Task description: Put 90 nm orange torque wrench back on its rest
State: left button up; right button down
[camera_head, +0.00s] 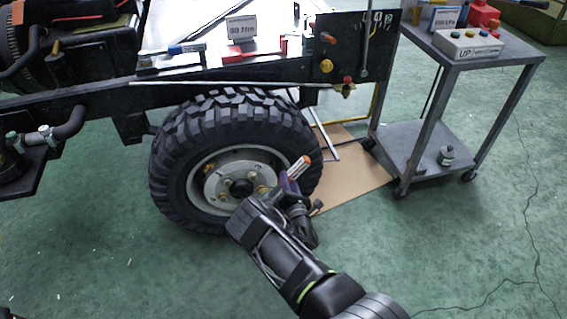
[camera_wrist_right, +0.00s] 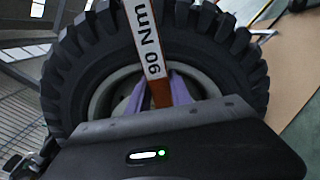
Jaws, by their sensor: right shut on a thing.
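The orange torque wrench (camera_head: 300,168) is in my right gripper (camera_head: 289,184), in front of the truck wheel. In the right wrist view, the wrench (camera_wrist_right: 151,50) has a white band reading "90 Nm" and an orange part between the purple fingers (camera_wrist_right: 160,92), which are shut on it. The far end of the wrench is out of that view. A small sign (camera_head: 242,28) stands on the chassis top behind a red tool (camera_head: 255,51); its text is too small to read surely. A blue-handled tool (camera_head: 187,48) lies left of it. I cannot tell which spot is the orange wrench's rest. My left gripper is not in view.
The large tyre (camera_head: 172,165) is close behind my right gripper. The chassis rail (camera_head: 200,80) and a black panel (camera_head: 345,45) stand above it. A grey cart (camera_head: 470,60) with containers is at the right. The green floor is mostly clear.

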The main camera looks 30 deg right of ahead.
jog(key=w+a+r+m+g+h, duration=0.1)
jog(key=w+a+r, duration=0.15)
jog(key=r, duration=0.85)
jog(key=w+a+r+m+h, duration=0.1)
jog(key=a+r, duration=0.3)
jog(key=r, duration=0.7)
jog(key=s+a+r+n+y, duration=0.1)
jog(key=s+a+r+y, duration=0.1)
jog(key=a+r, duration=0.5)
jog(key=s+a+r+n+t+y, duration=0.1)
jog(key=s+a+r, duration=0.3)
jog(key=a+r, duration=0.4)
jog(key=a+n, duration=0.1)
jog(key=a, duration=0.3)
jog(key=shift+s+a+r+t+y, duration=0.25)
jog(key=shift+s+r+t+y, duration=0.05)
jog(key=shift+s+y, duration=0.1)
jog(key=shift+w, duration=0.1)
